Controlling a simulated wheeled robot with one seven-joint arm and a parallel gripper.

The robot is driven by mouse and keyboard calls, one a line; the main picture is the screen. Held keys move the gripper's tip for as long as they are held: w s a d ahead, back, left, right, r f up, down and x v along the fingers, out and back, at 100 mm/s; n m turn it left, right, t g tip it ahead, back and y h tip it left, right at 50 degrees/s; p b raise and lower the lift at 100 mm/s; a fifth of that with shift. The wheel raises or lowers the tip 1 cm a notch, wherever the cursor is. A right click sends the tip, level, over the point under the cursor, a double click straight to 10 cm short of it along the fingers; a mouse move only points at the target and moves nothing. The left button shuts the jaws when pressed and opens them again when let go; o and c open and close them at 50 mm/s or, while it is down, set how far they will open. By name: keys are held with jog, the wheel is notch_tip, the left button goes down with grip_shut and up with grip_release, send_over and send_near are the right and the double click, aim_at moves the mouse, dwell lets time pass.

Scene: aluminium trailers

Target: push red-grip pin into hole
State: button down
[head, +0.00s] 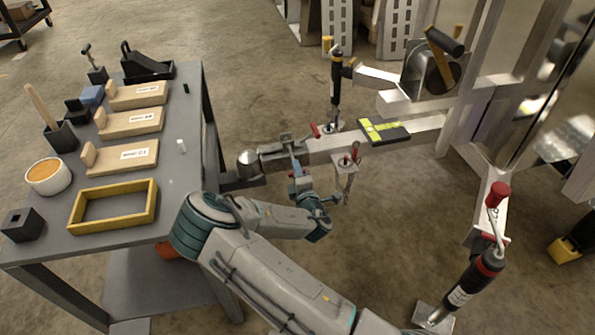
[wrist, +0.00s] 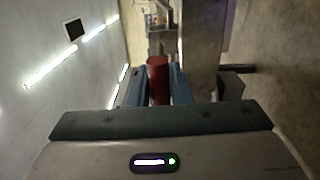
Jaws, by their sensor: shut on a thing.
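My gripper (wrist: 158,82) is shut on the red grip (wrist: 157,72) of the pin, which sits between its two blue-grey fingers in the wrist view. In the head view my gripper (head: 298,172) is beside the near side of the trailer drawbar (head: 345,147), just behind the coupler (head: 283,151). Only a little red shows at the fingers there. The pin's shaft and the hole are hidden or too small to make out, so I cannot tell how far the pin is in. Metal fittings (wrist: 160,22) show beyond the grip in the wrist view.
A grey workbench (head: 190,165) with blocks stands left. A red-topped post (head: 497,195) is at right.

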aim_at(289, 147)
jog(key=shift+b+x, duration=1.35)
jog(key=shift+x, duration=2.9)
jog(key=c, duration=1.2)
grip_release()
jog(key=shift+c, duration=0.2)
jog(key=shift+s, duration=0.1)
jog(key=p+v, duration=0.3)
jog(key=v, duration=1)
jog(key=shift+s+p, duration=0.25)
jog(key=shift+p, duration=0.15)
jog(key=shift+d, duration=0.15)
